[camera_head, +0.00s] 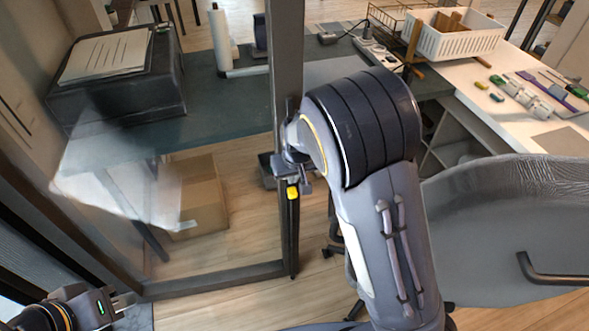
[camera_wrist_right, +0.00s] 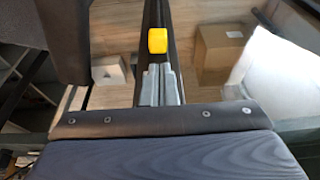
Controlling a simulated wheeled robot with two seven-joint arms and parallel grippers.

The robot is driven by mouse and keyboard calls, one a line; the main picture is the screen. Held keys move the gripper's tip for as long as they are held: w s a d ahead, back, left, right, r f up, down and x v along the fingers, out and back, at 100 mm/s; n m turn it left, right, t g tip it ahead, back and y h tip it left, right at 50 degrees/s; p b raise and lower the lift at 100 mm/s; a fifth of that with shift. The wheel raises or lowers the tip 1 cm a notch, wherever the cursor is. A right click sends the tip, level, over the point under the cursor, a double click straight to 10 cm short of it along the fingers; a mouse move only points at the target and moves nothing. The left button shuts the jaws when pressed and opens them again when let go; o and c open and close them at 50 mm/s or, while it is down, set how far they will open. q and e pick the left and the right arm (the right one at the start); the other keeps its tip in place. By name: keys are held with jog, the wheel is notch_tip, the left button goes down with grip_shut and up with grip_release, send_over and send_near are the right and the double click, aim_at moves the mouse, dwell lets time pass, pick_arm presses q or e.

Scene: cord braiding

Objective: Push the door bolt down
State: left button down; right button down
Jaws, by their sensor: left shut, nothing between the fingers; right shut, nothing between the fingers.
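The door bolt shows as a yellow knob (camera_head: 292,192) on the dark upright edge of the glass door. In the right wrist view the yellow knob (camera_wrist_right: 157,40) is just beyond my fingertips, in line with them. My right gripper (camera_head: 303,181) is shut and empty beside the door edge, close to the knob; its grey fingers (camera_wrist_right: 160,84) lie together in the wrist view. I cannot tell whether they touch the knob. My arm hides part of the door edge. My left gripper (camera_head: 122,304) is shut and empty at the bottom left, away from the bolt.
The door frame's bottom rail (camera_head: 215,281) runs along the wooden floor. Behind the glass are a cardboard box (camera_head: 200,198) and a dark table with a black case (camera_head: 115,90). A grey chair (camera_head: 510,225) stands at the right, near a white counter with a basket (camera_head: 455,38).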

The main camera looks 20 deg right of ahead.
aim_at(293, 195)
jog(key=shift+f, duration=2.25)
jog(key=shift+f+b, duration=0.1)
jog(key=shift+b, duration=0.2)
notch_tip(293, 195, down, 3)
jog(key=shift+f+b, duration=0.2)
jog(key=shift+b, duration=0.95)
jog(key=shift+s+r, duration=0.1)
jog(key=shift+r, duration=0.05)
jog(key=r+p, duration=0.4)
jog(key=shift+w+r, duration=0.2)
jog(key=shift+r, duration=0.2)
jog(key=p+v, duration=0.1)
jog(key=v, duration=0.8)
jog(key=shift+s+r, duration=0.2)
jog(key=shift+r, duration=0.05)
